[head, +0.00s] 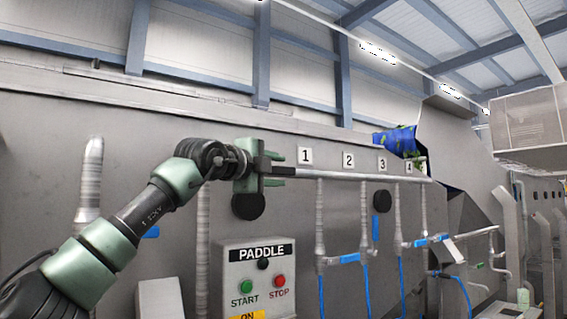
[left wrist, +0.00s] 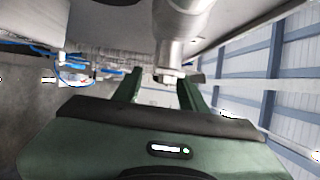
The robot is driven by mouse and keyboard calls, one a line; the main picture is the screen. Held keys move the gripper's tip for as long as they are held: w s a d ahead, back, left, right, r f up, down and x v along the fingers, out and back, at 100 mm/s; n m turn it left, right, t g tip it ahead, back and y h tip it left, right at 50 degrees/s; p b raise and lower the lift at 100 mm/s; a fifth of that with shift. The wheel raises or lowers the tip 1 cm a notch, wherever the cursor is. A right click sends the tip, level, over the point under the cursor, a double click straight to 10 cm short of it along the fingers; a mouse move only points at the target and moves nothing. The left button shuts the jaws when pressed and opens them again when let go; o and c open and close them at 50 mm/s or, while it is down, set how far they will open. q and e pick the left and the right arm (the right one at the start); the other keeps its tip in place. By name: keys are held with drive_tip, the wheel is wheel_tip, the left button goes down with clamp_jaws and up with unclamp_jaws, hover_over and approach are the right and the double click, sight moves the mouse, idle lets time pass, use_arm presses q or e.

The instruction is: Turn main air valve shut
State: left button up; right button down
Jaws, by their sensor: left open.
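My left gripper (head: 272,172) is open at the left end of the grey horizontal air pipe (head: 350,177), below the number 1 plate. In the left wrist view its two green fingers (left wrist: 161,84) stand apart, either side of a pale metal fitting (left wrist: 165,75) at the end of a thick round pipe (left wrist: 178,30). A small flat grey bar (left wrist: 190,79) crosses there. This may be the main air valve, but its handle is not clear. I cannot tell whether the fingers touch it. In the head view the gripper hides that spot. My right gripper is out of view.
Below the pipe hang grey drops with blue-handled fittings (head: 350,258) and blue hoses. A PADDLE control box (head: 258,280) with START and STOP buttons stands below the gripper. A metal wall lies close behind.

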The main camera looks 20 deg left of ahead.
sight(279, 171)
use_arm(q)
drive_tip(key=shift+r+p+x, duration=0.25)
drive_tip(key=shift+p+x, duration=0.45)
drive_tip(key=shift+x, duration=0.45)
drive_tip(key=shift+w+d+f, duration=0.15)
drive_tip(key=shift+w+f, duration=0.1)
drive_tip(key=shift+w, duration=0.15)
clamp_jaws()
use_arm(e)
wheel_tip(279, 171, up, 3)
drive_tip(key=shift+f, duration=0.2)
use_arm(q)
drive_tip(key=shift+f, duration=0.1)
